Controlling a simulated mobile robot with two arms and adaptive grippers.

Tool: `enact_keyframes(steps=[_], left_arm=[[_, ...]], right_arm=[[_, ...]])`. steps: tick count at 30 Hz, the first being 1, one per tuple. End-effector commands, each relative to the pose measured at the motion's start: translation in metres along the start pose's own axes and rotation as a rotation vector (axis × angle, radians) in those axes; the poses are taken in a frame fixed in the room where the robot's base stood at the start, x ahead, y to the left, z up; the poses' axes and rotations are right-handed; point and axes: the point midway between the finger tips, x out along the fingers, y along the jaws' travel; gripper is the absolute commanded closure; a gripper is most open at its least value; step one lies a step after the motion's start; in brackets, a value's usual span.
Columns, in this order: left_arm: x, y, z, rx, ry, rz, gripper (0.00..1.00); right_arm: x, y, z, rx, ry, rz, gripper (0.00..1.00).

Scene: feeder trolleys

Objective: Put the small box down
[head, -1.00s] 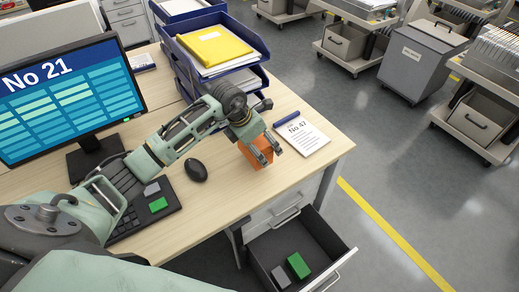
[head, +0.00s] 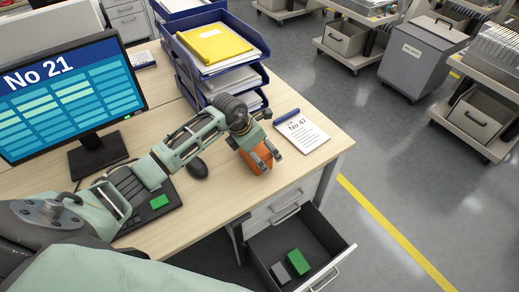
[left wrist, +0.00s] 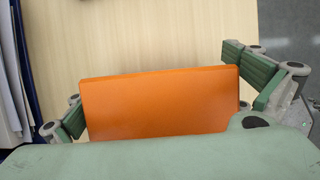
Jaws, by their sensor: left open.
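The small orange box (head: 257,164) is at the desk's front right part, over or on the wood; the frames do not settle whether its underside touches. My left gripper (head: 268,160) is around it with open fingers. In the left wrist view the box (left wrist: 160,104) shows its broad flat face between the two fingers. The left finger is close beside its left edge, and the right finger stands clear of its upper right corner. The gripper's body hides the box's lower part there. My right gripper is not in view.
A notepad (head: 302,132) marked No 47 lies right of the gripper. Stacked blue trays (head: 222,75) stand behind. An open drawer (head: 262,250) holds a green and a grey block. A monitor (head: 70,95), mouse (head: 197,168) and keyboard (head: 130,222) are at left.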

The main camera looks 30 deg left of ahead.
Motion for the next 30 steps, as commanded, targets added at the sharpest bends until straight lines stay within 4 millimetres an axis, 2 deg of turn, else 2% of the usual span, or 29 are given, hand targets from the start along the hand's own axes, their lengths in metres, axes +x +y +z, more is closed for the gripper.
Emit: enact_keyframes(steps=[8, 21, 25, 30], left_arm=[[-0.01, 0.001, 0.001, 0.001, -0.002, 0.002, 0.0], [-0.098, 0.001, 0.001, 0.002, -0.001, 0.004, 0.0], [-0.114, 0.001, 0.001, 0.001, -0.001, 0.002, 0.0], [-0.122, 0.0, 0.001, 0.0, -0.001, 0.001, 0.0]], right_arm=[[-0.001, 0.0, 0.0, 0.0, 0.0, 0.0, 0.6], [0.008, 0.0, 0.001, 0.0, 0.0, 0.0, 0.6], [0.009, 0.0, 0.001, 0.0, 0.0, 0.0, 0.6], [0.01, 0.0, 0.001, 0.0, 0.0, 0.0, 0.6]])
